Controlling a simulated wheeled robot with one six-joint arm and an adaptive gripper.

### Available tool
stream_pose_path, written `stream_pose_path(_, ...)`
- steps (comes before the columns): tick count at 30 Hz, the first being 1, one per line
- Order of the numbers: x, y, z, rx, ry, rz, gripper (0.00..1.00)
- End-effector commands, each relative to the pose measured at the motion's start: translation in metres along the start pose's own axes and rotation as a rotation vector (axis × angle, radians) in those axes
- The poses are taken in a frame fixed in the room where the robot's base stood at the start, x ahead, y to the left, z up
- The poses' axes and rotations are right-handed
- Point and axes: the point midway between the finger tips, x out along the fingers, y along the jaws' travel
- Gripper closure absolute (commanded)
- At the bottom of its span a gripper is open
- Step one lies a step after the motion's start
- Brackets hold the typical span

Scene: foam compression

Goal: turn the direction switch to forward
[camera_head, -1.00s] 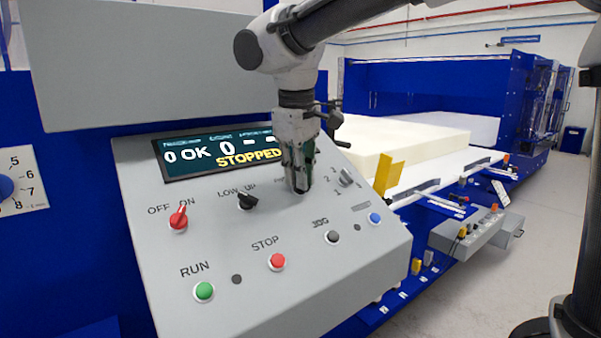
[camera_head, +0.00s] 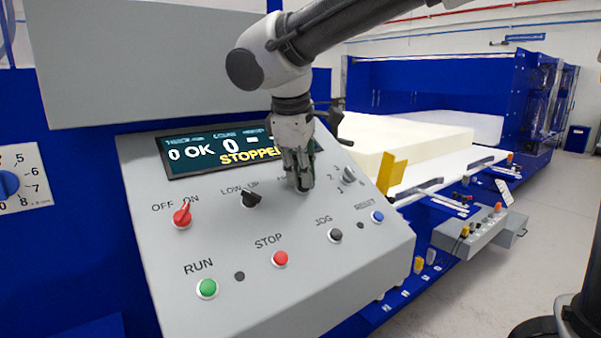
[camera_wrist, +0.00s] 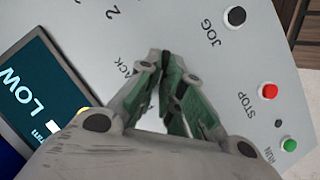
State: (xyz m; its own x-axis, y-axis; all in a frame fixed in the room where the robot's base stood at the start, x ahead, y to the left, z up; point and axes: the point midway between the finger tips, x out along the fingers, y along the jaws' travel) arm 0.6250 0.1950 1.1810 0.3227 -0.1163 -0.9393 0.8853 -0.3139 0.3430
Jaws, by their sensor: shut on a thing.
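My gripper (camera_head: 302,184) reaches down to the sloped grey control panel (camera_head: 330,275), between the black LOW-UP knob (camera_head: 251,198) and the grey numbered selector (camera_head: 349,175). In the wrist view, the fingertips of my gripper (camera_wrist: 166,62) are close together at the panel, beside lettering that ends in "ACK". The fingers are shut on the direction switch. They hide the switch and part of its label, so I cannot tell which way it points.
The display (camera_head: 215,151) reads STOPPED. A red OFF-ON switch (camera_head: 182,214), green RUN button (camera_head: 207,288), red STOP button (camera_head: 280,258), black JOG button (camera_head: 335,235) and blue button (camera_head: 377,216) surround the spot. A foam block (camera_head: 415,145) lies beyond.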

Motion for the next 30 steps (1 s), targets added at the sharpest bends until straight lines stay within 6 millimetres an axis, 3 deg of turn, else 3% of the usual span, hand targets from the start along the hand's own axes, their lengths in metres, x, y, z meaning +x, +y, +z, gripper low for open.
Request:
stream_pose_path(5, 0.005, -0.003, 0.004, -0.002, -0.018, -0.009, 1.00)
stream_pose_path(6, 0.005, -0.003, 0.004, -0.001, -0.018, -0.009, 0.88)
stream_pose_path(9, 0.005, -0.003, 0.004, -0.001, -0.017, -0.009, 0.70)
stream_pose_path(25, 0.000, -0.001, 0.002, 0.000, -0.006, -0.003, 0.70)
stream_pose_path(30, -0.021, -0.001, 0.001, 0.000, -0.001, -0.002, 0.70)
